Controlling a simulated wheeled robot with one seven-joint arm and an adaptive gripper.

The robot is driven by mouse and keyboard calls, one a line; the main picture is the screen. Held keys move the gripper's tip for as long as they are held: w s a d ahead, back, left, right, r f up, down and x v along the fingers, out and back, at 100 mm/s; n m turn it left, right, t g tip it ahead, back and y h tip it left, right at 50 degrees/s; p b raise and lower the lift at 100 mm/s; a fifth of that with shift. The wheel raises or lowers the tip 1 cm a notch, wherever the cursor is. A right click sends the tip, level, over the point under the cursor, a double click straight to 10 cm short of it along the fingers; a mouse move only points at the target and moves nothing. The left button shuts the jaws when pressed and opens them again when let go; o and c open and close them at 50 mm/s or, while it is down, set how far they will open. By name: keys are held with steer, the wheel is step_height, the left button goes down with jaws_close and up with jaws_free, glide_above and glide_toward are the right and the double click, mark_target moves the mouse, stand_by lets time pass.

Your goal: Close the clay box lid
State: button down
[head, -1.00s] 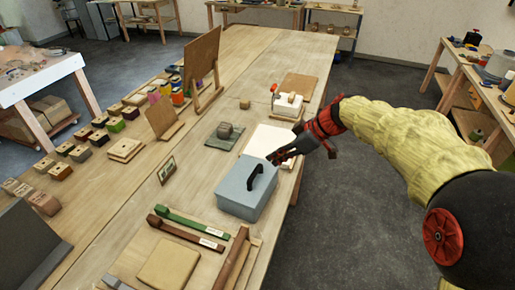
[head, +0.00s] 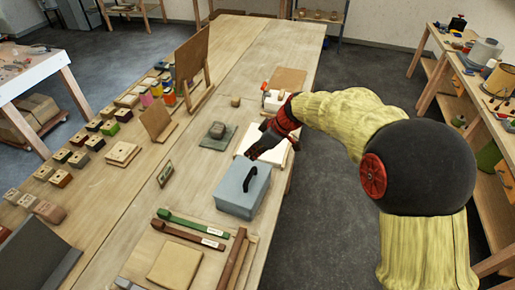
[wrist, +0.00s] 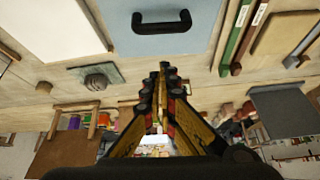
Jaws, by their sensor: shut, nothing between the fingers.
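The clay box (head: 233,200) is a blue-grey box with a black handle (head: 250,178) on its lid. It stands on the table, and its lid lies flat on top with no gap that I can make out. In the wrist view, the lid (wrist: 115,25) fills the top middle and its handle (wrist: 161,22) faces me. My gripper (head: 252,156) is just beyond the box's far edge, seemingly above table height. Its fingers (wrist: 163,70) are together and empty, apart from the handle. Whether they touch the box's far edge I cannot tell.
A white board (head: 275,152) lies behind the box under my arm. A dark lump on a green mat (head: 218,136) sits beyond, left. Green (head: 190,228) and brown bars lie in front. A small framed card (head: 165,174) stands left of the box, with bare table between.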

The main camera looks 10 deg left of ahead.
glide_above(252, 174)
steer(key=a, duration=0.1)
steer(key=f, duration=0.6)
steer(key=shift+w+f, duration=0.15)
steer(key=shift+w, duration=0.05)
steer(key=shift+d+f, duration=0.1)
steer(key=shift+f, duration=0.45)
steer(key=shift+f+b, duration=0.15)
steer(key=shift+b, duration=0.25)
steer(key=b, duration=0.1)
steer(key=f+b, duration=0.1)
steer(key=b, duration=0.1)
steer(key=shift+s+d+f, duration=0.1)
steer(key=shift+d+f, duration=0.15)
steer(key=shift+d, duration=0.15)
steer(key=shift+r, duration=0.15)
steer(key=r, duration=0.3)
steer(key=r+p, duration=0.1)
steer(key=shift+a+r, duration=0.35)
steer(key=shift+a, duration=0.05)
steer(key=v, duration=0.9)
steer(key=shift+d, duration=0.5)
